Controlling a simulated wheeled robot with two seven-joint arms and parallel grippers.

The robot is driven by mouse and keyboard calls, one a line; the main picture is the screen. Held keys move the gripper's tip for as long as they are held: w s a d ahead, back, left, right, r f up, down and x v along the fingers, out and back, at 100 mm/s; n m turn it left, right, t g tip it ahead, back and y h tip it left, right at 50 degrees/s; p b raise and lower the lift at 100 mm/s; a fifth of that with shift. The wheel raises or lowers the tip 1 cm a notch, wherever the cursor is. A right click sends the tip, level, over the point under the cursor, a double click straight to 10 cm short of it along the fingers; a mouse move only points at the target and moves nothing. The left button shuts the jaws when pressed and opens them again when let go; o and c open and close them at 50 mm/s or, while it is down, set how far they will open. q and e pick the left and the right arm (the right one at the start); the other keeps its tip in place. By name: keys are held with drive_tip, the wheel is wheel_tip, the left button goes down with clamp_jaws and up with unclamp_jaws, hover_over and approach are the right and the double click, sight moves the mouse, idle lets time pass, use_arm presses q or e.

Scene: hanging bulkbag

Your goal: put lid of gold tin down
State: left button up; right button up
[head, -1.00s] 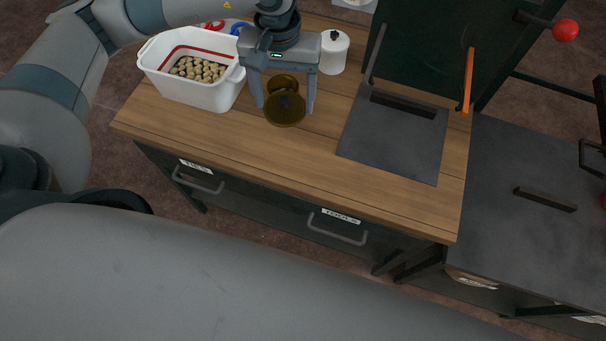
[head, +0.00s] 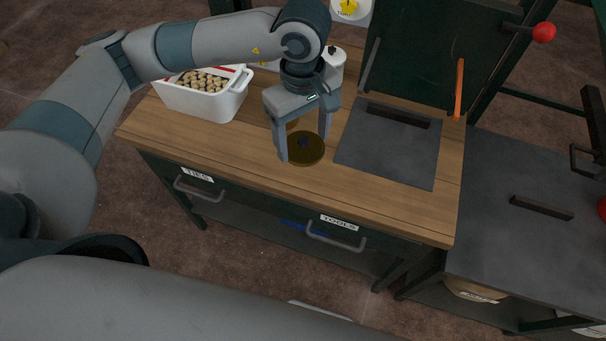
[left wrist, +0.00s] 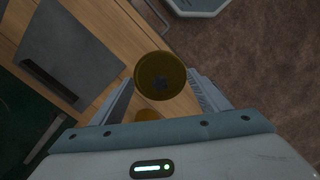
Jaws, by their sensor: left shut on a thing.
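The round gold lid (head: 308,151), with a dark mark in its middle, is between the fingers of my left gripper (head: 303,149). The gripper is shut on it, at the front part of the wooden worktop. The lid also shows in the left wrist view (left wrist: 160,76) between the fingers. The gold tin (head: 292,125) is just behind the lid, mostly hidden by lid and gripper; a bit of gold shows below the lid in the left wrist view (left wrist: 147,115). I cannot tell whether the lid touches the worktop. My right gripper is not in view.
The wooden worktop (head: 225,150) has free room left and front of the lid. A white tub (head: 205,103) of small tan pieces stands at the back left. A white canister (head: 335,62) stands behind the gripper. A dark plate (head: 388,145) lies to the right.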

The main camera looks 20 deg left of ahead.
use_arm(q)
drive_tip(key=d+f+n+b, duration=0.2)
drive_tip(key=d+n, duration=0.8)
drive_tip(key=n, duration=0.6)
drive_tip(key=shift+d+f, duration=0.15)
drive_tip(key=shift+f, duration=0.45)
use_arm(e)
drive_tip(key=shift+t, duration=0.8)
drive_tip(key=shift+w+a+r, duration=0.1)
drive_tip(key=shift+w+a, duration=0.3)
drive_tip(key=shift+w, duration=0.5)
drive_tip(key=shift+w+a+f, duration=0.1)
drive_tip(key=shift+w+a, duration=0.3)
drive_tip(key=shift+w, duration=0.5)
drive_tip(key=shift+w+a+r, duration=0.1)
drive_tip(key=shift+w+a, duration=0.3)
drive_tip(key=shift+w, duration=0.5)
use_arm(q)
drive_tip(key=shift+s, duration=0.1)
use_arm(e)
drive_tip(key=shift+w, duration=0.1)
